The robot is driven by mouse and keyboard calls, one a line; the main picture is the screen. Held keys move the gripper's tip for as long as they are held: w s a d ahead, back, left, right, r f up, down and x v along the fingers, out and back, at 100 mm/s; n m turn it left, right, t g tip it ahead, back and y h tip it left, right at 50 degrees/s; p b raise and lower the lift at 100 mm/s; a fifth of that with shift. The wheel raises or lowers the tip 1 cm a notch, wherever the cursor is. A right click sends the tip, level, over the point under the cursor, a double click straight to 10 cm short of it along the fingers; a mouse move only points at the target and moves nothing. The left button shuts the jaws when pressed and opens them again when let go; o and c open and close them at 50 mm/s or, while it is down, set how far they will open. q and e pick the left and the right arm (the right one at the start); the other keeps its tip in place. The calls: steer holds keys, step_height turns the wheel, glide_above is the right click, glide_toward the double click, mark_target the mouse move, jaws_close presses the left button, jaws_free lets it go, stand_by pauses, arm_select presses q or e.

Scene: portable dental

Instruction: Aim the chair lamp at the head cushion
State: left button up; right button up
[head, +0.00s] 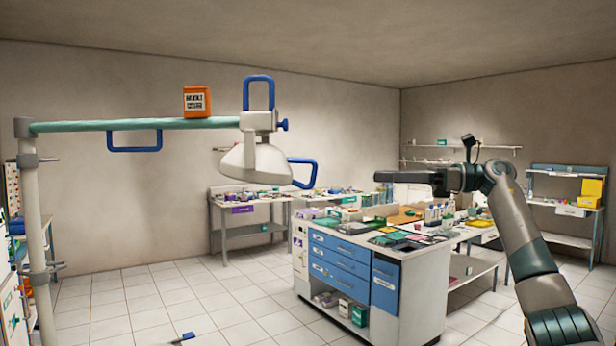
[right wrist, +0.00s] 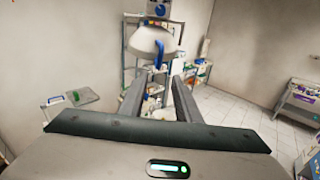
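The chair lamp (head: 255,162) is a white dome-shaped head with blue handles, hanging from the right end of a pale green arm (head: 140,125) on a white post. A blue loop handle (head: 302,174) sticks out at the right of the lamp head. My right gripper (head: 378,177) is right of this handle, pointing left, apart from it. In the right wrist view its fingers (right wrist: 160,78) are spread with nothing between them, and the lamp (right wrist: 150,40) shows beyond the tips. I cannot make out the head cushion. My left gripper is out of view.
An orange box (head: 197,101) sits on top of the lamp arm. A blue-drawer cabinet (head: 338,268) with a cluttered top stands below my right gripper. Side tables (head: 240,229) and shelves line the walls. The tiled floor at the front left is mostly clear.

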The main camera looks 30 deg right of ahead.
mark_target(314, 180)
steer(key=shift+a, duration=0.1)
steer(key=p+x, duration=0.6)
steer(key=x, duration=1)
steer(key=shift+w+a, duration=0.1)
steer(key=shift+w, duration=0.1)
steer(key=shift+w+a+f, duration=0.1)
steer(key=shift+w+a, duration=0.2)
steer(key=shift+a, duration=0.05)
steer(key=shift+c, duration=0.6)
steer(key=shift+p, duration=0.35)
jaws_close()
